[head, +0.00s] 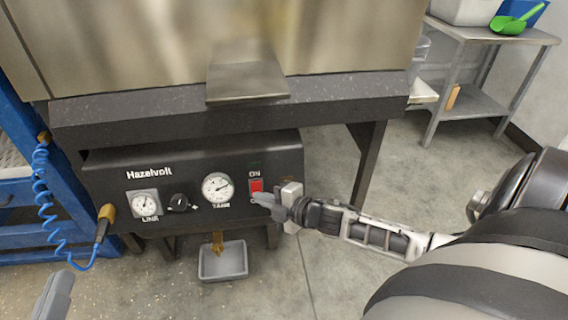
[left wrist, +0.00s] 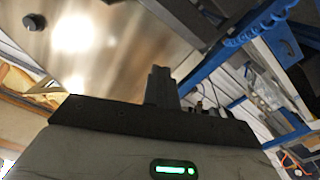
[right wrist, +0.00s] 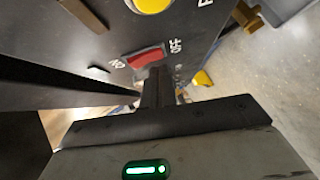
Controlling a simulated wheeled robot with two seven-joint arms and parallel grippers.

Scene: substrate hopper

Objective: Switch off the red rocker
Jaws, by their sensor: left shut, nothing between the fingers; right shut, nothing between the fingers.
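The red rocker (head: 256,185) sits at the right end of the black Hazelvolt panel (head: 180,165), with ON printed above it and the OFF label mostly hidden by my gripper. My right gripper (head: 262,199) is shut and empty, with its tips at the rocker's lower end. In the right wrist view the rocker (right wrist: 145,57) lies just beyond the shut fingertips (right wrist: 157,80), between the ON and OFF marks. I cannot tell whether they touch it. My left gripper (head: 58,292) is shut and empty at the lower left, away from the panel; its fingers also show in the left wrist view (left wrist: 160,85).
The panel also carries a LINE gauge (head: 144,204), a black knob (head: 180,203) and a TANK gauge (head: 217,188). A grey tray (head: 223,262) is below. A blue coiled cable (head: 43,190) hangs at left. A steel table (head: 490,35) stands at the back right.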

